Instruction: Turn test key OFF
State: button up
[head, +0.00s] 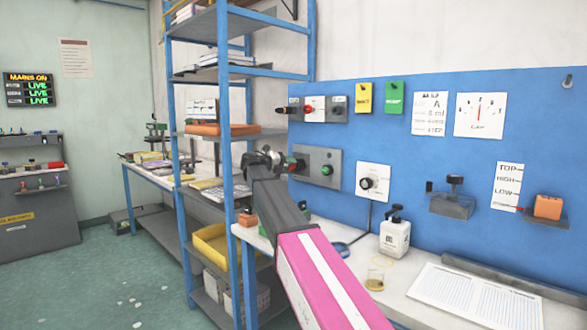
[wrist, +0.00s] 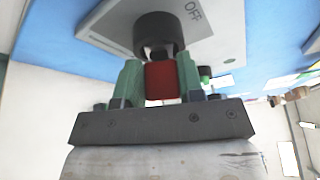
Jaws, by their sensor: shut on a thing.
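The test key shows as a red block (wrist: 160,82) in the wrist view. It sits between the two green fingers of my gripper (wrist: 159,72), which are shut on it. Just beyond it is a round dark key switch collar (wrist: 161,34) on a grey plate (wrist: 112,22) marked OFF. The key's tip and its turn angle are hard to make out. In the head view my gripper (head: 279,160) is at the left edge of the grey switch box (head: 316,158) on the blue panel, and it hides the key there.
Another box with a red button (head: 308,109) is above. A gauge card with a dark knob (head: 372,184) is to the right. A white bottle (head: 395,236) and a paper sheet (head: 470,297) are on the bench. A blue shelf post (head: 223,120) stands close left of my arm.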

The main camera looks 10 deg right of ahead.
jog(key=o, duration=1)
jog(key=shift+s+a, duration=0.75)
jog(key=shift+a, duration=0.25)
jog(key=shift+s+a, duration=0.75)
jog(key=shift+a, duration=0.25)
